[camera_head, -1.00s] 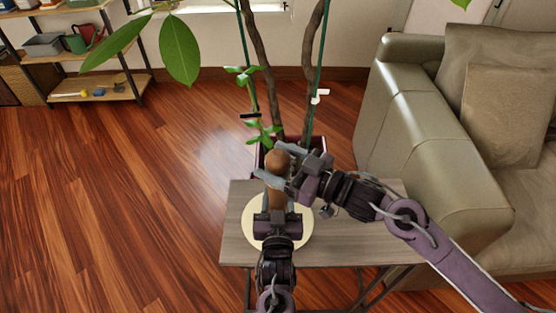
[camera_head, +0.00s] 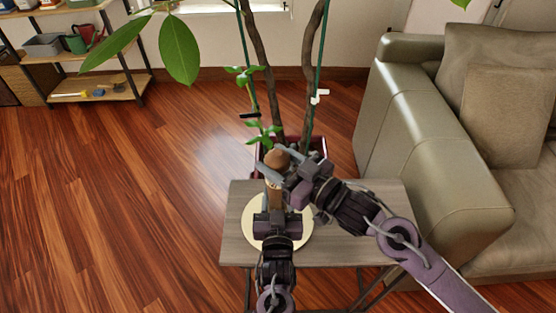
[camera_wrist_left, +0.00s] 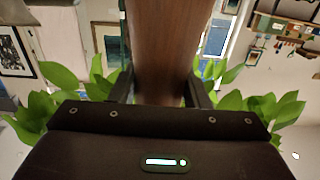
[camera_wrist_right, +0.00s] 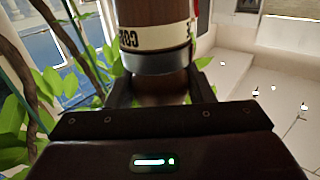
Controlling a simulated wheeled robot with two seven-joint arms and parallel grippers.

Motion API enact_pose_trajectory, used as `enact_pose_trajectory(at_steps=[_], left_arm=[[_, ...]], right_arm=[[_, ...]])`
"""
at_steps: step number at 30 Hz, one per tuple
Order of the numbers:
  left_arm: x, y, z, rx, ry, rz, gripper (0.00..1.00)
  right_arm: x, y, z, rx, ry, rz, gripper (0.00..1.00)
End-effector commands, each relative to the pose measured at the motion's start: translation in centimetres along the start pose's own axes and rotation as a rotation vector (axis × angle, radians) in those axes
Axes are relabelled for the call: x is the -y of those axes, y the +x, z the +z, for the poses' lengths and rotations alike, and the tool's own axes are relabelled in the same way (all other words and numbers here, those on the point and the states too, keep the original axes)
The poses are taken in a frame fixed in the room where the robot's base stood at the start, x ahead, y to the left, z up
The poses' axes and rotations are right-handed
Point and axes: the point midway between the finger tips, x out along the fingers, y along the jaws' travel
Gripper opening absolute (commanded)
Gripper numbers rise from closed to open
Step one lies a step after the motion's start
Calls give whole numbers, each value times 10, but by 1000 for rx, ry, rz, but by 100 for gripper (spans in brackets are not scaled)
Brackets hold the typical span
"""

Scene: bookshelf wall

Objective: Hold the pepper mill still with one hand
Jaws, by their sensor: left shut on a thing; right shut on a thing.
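The pepper mill (camera_head: 276,160) is brown wood with a rounded top, and appears upright above a round cream mat (camera_head: 253,225) on the small wooden table. My left gripper (camera_head: 274,196) is shut on its lower body from the near side. The brown body also shows between the fingers in the left wrist view (camera_wrist_left: 165,50). My right gripper (camera_head: 280,167) is shut on its upper part from the right. The right wrist view shows a metal ring and a cream lettered band (camera_wrist_right: 155,38) on the mill beside the fingers. The mill's foot is hidden.
A potted plant (camera_head: 262,152) with stems and stakes stands just behind the table (camera_head: 235,205). A green-grey sofa (camera_head: 400,140) stands close on the right. A shelf (camera_head: 100,90) is at the far left. The floor on the left is clear.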

Motion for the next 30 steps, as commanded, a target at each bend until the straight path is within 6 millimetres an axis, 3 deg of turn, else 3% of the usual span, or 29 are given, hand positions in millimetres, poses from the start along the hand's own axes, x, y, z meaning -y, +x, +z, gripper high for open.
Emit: enact_pose_trajectory(at_steps=[18, 30], left_arm=[[0, -1, 4, 10, 5, 3, 11], [0, -1, 4, 10, 5, 3, 11]], right_arm=[[2, 1, -2, -6, 14, 548, 25], [1, 1, -2, -4, 6, 760, 25]])
